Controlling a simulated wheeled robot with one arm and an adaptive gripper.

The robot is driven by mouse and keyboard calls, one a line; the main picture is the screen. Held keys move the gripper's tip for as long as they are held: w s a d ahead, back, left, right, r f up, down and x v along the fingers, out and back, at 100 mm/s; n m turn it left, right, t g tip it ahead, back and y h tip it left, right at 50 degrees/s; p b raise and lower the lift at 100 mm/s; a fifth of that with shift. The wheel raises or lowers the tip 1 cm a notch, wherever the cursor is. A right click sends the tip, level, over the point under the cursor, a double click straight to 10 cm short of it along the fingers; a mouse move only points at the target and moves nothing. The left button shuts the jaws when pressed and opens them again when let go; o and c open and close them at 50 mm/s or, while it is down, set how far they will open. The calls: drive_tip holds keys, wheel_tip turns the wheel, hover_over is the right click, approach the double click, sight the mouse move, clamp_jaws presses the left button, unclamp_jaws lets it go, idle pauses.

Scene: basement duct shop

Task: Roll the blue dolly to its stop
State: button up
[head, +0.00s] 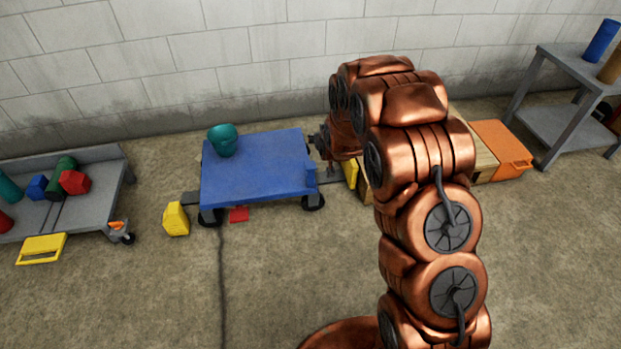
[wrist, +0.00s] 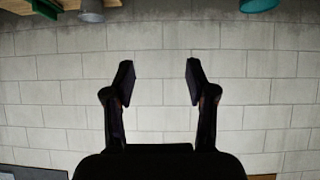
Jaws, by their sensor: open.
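The blue dolly (head: 262,178) stands on dark wheels near the wall, with a teal bucket (head: 222,141) on its far left corner. I cannot tell which is the stop. My gripper (head: 320,141) is just beyond the dolly's right edge, partly hidden. The wrist view shows my gripper (wrist: 158,80) open and empty against the wall.
A grey cart (head: 100,205) with coloured blocks and cylinders stands at the left. An orange box (head: 502,150) and a grey shelf table (head: 565,58) are at the right. A red piece (head: 239,214) lies by the dolly's front edge. The front floor is mostly clear.

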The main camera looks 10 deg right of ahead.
drive_tip(key=w+f+t+b, duration=0.2)
drive_tip(key=w+f+b, duration=0.15)
drive_tip(key=f, duration=0.45)
drive_tip(key=w+f+t+b, duration=0.1)
drive_tip(key=w+f+b, duration=0.1)
drive_tip(key=f+b, duration=0.35)
drive_tip(key=t+b, duration=0.4)
drive_tip(key=b, duration=0.1)
approach(311, 172)
drive_tip(key=w, duration=0.4)
drive_tip(key=shift+w+d+b, duration=0.15)
drive_tip(key=shift+w+b, duration=1.05)
drive_tip(key=shift+w, duration=2.55)
clamp_jaws()
